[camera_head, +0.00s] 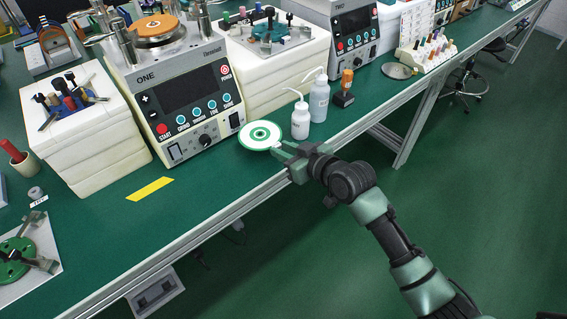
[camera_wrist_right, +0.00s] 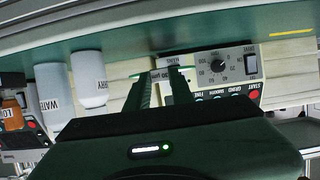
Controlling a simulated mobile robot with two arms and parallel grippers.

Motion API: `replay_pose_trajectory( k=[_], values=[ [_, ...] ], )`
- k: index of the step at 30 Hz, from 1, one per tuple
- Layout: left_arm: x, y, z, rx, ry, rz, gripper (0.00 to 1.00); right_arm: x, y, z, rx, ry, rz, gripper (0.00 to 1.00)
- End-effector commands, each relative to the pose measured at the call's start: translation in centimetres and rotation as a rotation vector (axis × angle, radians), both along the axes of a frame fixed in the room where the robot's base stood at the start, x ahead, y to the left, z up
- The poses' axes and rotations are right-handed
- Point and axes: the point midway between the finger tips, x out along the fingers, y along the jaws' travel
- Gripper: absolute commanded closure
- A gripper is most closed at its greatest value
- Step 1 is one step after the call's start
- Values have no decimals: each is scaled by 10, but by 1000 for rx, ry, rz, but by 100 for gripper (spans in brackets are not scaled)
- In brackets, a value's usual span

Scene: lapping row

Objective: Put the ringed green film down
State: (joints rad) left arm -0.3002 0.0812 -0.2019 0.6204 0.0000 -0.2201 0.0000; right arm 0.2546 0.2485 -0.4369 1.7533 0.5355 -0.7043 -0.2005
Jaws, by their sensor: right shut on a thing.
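The ringed green film (camera_head: 260,135) is a white disc with green rings and a small dark centre. It is level at the bench's front edge, in front of machine ONE (camera_head: 180,92). My right gripper (camera_head: 281,149) is shut on its near right edge, at a small pale tab. In the right wrist view, which is upside down, the film (camera_wrist_right: 168,69) shows nearly edge-on between the fingertips (camera_wrist_right: 163,78). It looks slightly clear of the bench top, though the gap is hard to judge. My left gripper is out of view.
Two white bottles (camera_head: 300,120) (camera_head: 319,99) stand just right of the film. A yellow strip (camera_head: 150,189) lies on the green bench (camera_head: 195,194) to the left, with bare bench around it. An orange-topped item (camera_head: 345,90) stands beyond the bottles.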

Motion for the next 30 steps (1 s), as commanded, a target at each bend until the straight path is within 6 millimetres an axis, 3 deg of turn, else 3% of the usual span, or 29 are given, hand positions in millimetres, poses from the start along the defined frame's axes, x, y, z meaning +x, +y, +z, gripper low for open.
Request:
replay_pose_trajectory(
  k=[12,24,25,27,30],
  values=[
    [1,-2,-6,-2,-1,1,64,0,0,-48,3,1,0,100],
    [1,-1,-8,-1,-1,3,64,0,0,-53,1,1,1,100],
    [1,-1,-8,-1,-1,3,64,0,0,-53,1,1,1,72],
    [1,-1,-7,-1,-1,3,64,0,0,-52,1,1,1,55],
    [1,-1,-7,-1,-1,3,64,0,0,-53,1,1,1,55]
  ],
)
